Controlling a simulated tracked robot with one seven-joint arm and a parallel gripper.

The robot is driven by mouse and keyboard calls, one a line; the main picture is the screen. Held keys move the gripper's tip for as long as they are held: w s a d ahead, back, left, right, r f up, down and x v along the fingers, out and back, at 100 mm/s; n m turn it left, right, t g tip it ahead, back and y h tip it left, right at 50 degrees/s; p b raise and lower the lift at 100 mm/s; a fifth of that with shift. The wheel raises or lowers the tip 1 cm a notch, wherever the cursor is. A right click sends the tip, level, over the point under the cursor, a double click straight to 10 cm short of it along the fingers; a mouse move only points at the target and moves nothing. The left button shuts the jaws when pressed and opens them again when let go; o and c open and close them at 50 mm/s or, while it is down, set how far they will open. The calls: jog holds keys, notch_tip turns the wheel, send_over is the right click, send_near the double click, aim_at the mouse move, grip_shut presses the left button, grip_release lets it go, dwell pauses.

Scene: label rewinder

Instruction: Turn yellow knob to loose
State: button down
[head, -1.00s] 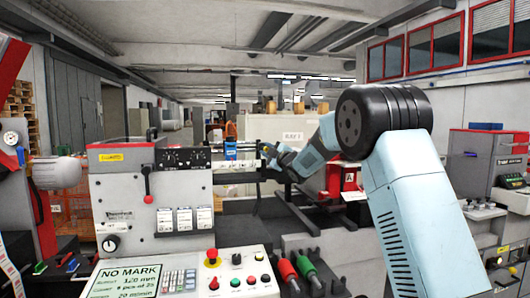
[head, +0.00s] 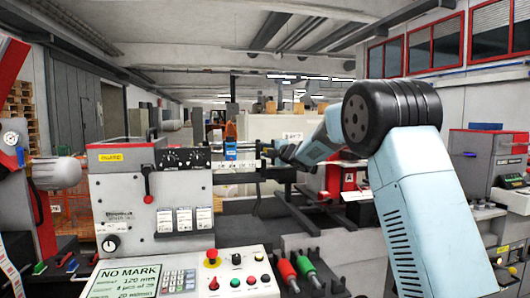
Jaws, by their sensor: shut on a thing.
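My gripper (head: 272,152) is small and far off in the head view, at the end of my pale blue arm, just right of the grey machine housing. It points left, beside the dark horizontal bars, and is shut on the yellow knob. The fingers hide most of the knob, and its pointer or marking is too small to read.
The grey machine housing (head: 150,195) with a red-knobbed lever (head: 148,185) stands left of my gripper. A control panel (head: 185,280) with a red stop button (head: 212,254) is in front. Red and green handles (head: 287,270) stand right of it. A blue part (head: 230,149) sits left of my gripper.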

jog(key=shift+a+f, duration=0.2)
jog(key=shift+f, duration=0.25)
jog(key=c, duration=1)
grip_release()
jog(key=shift+c, duration=0.2)
jog(key=shift+o, duration=0.9)
jog(key=shift+r, duration=0.2)
jog(key=shift+d, duration=0.15)
jog(key=v, duration=1.3)
jog(key=shift+s, duration=0.35)
jog(key=shift+d+r, duration=0.15)
